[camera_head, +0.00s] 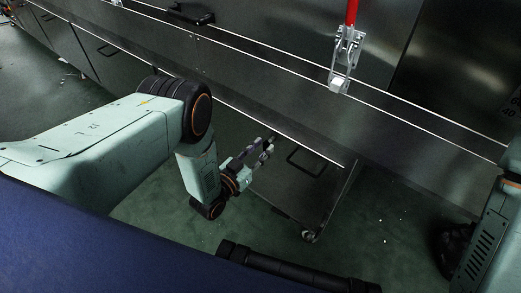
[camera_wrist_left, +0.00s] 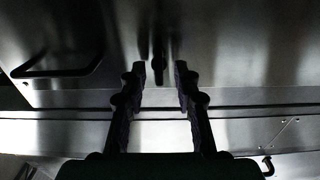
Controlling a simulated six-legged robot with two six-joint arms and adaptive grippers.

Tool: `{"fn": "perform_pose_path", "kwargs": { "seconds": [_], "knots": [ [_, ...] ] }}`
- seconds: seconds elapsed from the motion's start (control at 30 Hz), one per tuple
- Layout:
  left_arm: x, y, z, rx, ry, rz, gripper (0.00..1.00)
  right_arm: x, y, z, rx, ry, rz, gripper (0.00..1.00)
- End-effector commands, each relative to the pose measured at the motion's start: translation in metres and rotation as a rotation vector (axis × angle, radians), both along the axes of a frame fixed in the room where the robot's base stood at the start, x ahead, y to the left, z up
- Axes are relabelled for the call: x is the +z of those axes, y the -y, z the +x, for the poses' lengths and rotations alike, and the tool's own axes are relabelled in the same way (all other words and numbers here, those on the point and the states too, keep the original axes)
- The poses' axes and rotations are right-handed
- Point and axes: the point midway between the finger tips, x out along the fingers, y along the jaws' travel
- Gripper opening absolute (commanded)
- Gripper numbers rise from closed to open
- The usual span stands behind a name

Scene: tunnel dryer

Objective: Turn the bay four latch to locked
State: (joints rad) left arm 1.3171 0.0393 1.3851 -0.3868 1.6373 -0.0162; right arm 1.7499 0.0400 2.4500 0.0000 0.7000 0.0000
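A latch with a red handle (camera_head: 351,12) and a bright metal clamp body (camera_head: 345,60) is mounted on the steel dryer front in the head view. The red handle points up and runs out of the top of the picture. No bay number shows beside it. My left gripper (camera_head: 265,147) is below and to the left of the latch, apart from it, near the lower steel panels. In the left wrist view its two dark fingers (camera_wrist_left: 160,72) are spread with nothing held between them. A dark shape ahead of them is unclear. My right gripper is not in view.
The steel dryer front (camera_head: 260,95) has bright horizontal edges. A lower steel cart or panel with a black handle (camera_head: 306,160) and a caster (camera_head: 311,236) is close to my left gripper. A black fitting (camera_head: 191,14) is at the top. Green floor (camera_head: 385,225) is open at lower right.

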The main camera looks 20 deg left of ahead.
Motion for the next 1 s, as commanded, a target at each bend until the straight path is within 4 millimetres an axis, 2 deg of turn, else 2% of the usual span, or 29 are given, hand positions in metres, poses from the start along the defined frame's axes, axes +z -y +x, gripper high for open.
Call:
{"fn": "perform_pose_path", "kwargs": {
  "seconds": [0.07, 0.4, 1.0],
  "knots": [
    [0.0002, 0.0007, -0.0002, 0.000, 0.000, 0.000, 0.29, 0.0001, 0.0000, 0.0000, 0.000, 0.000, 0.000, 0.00],
    [0.0001, 0.0012, -0.0008, 0.000, 0.000, 0.000, 0.01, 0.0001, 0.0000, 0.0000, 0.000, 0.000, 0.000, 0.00],
    [-0.0003, 0.0012, -0.0012, 0.000, 0.016, 0.049, 0.00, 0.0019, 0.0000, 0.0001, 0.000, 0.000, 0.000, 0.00]
  ]
}}
